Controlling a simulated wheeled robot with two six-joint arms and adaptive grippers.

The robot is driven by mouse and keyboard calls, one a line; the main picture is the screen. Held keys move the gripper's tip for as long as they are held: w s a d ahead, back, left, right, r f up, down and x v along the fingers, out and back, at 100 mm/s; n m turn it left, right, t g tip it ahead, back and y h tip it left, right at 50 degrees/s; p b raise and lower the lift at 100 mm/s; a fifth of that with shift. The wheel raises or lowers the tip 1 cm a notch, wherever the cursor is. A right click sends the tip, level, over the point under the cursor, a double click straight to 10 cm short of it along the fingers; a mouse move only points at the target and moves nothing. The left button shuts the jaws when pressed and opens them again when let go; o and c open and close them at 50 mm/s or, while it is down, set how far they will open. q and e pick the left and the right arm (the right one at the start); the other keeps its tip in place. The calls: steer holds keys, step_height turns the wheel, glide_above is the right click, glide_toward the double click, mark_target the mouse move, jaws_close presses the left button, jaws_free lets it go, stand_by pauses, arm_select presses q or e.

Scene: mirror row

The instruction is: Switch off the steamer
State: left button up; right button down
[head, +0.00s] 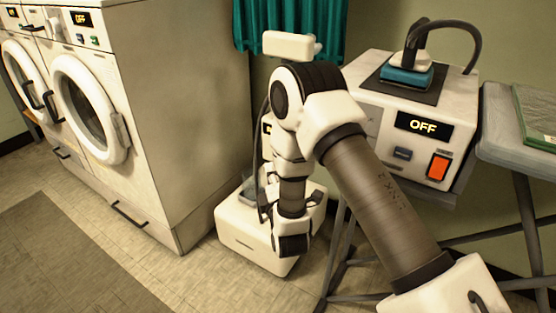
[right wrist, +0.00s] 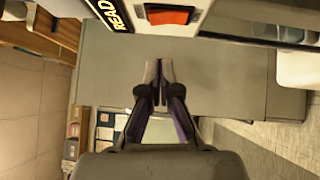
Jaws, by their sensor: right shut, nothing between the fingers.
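The steamer (head: 240,229) appears to be the white unit low on the floor behind my right arm in the head view. Its small display (head: 266,128) is mostly hidden by the arm. In the right wrist view, a white panel has a red rocker switch (right wrist: 168,16) beside a black display (right wrist: 110,13) whose visible letters are READ. My right gripper (right wrist: 159,68) is shut and empty. Its fingertips point towards the switch and appear apart from it. In the head view my arm hides much of the steamer, and the fingertips cannot be made out. My left gripper is not in view.
On the right, an iron station (head: 372,118) shows OFF and has its own red switch (head: 438,167); an iron (head: 406,76) rests on top. An ironing board (head: 505,140) stands beside it. White washers (head: 90,105) stand at left.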

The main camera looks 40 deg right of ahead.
steer(key=d, duration=0.1)
steer(key=w+d, duration=0.2)
steer(key=d, duration=0.1)
steer(key=shift+w+r+b, duration=0.2)
steer(key=shift+r+b, duration=0.15)
